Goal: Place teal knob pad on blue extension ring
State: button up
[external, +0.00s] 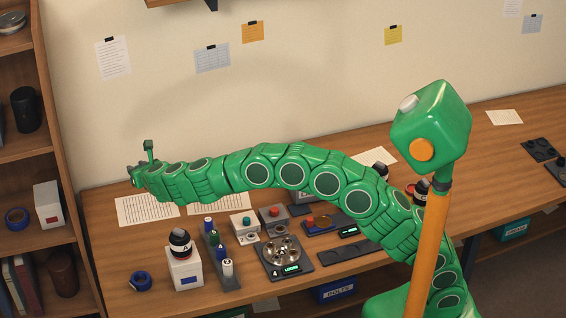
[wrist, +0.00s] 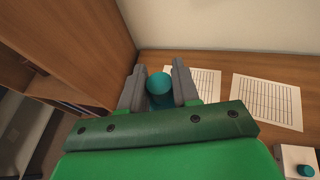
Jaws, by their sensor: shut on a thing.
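My gripper (wrist: 159,70) is shut on a round teal piece, which looks like the teal knob pad (wrist: 158,83). The piece sits between the two grey fingers. In the external view my gripper (external: 137,177) is high at the far left, above the table's back left part, and the pad cannot be made out there. A blue ring (external: 140,281) lies on the table's front left. Another blue ring (external: 17,218) lies on the shelf at left. I cannot tell which is the blue extension ring.
A white box with a black-and-red jar (external: 180,243) stands right of the table's blue ring. A rack of small bottles (external: 221,262), a white block with a teal knob (external: 245,225) and a dark tray of metal parts (external: 283,255) follow. Paper sheets (external: 150,208) lie behind.

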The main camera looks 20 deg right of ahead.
jog(key=s+a, duration=0.4)
jog(key=s, duration=0.4)
jog(key=s+a, duration=0.3)
jog(key=s, duration=0.6)
send_over(139, 278)
notch_tip(139, 278, down, 11)
jog(key=shift+m+h, duration=0.4)
jog(key=shift+f, duration=5.2)
jog(key=shift+f, duration=0.15)
jog(key=o, duration=1)
jog(key=shift+o, duration=0.2)
